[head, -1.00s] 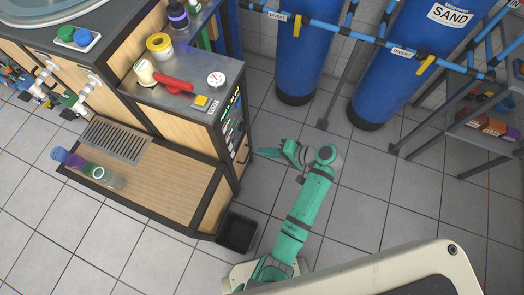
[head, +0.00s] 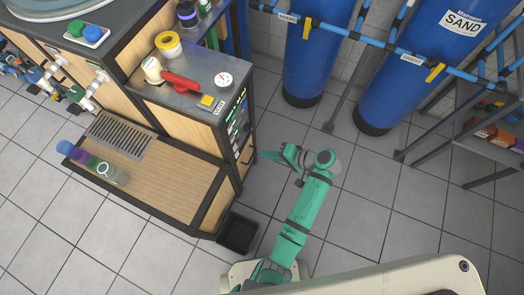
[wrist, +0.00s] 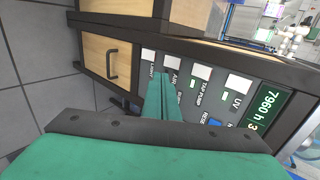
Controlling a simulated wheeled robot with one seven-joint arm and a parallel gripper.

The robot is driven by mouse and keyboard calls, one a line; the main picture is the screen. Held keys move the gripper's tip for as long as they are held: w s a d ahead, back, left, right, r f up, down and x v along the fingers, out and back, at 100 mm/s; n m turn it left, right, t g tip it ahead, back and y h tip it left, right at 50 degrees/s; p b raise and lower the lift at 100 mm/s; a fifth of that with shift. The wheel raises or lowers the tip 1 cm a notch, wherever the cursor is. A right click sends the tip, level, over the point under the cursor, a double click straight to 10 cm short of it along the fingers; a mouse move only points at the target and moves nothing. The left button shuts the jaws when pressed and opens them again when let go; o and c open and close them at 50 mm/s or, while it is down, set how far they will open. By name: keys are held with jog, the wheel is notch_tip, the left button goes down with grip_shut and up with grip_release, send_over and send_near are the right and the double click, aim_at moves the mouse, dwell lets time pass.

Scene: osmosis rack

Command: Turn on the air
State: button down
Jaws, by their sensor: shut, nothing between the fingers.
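The control panel (head: 237,122) is on the side of the wooden cabinet. In the wrist view it shows a row of white switches with labels. The AIR switch (wrist: 173,62) sits between the LIGHT switch (wrist: 149,55) and the TAP PUMP switch (wrist: 202,72). The UV switch (wrist: 238,81) is farther right. My gripper (head: 263,155) is shut and empty beside the panel in the head view. Its green fingers (wrist: 162,78) point at the panel just below the AIR switch and partly cover the area under its label. Whether they touch the panel I cannot tell.
A green display (wrist: 270,110) is at the panel's right end. A drawer with a black handle (wrist: 111,63) is at its left. A black bin (head: 238,233) stands on the floor by the cabinet. Blue tanks (head: 318,60) stand behind my arm.

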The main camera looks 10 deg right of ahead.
send_near(235, 147)
notch_tip(235, 147, down, 5)
jog(key=w+a, duration=0.2)
jog(key=a, duration=0.1)
jog(key=shift+w+a, duration=0.2)
jog(key=shift+a, duration=0.3)
jog(key=shift+w+a, duration=0.1)
jog(key=shift+w, duration=0.05)
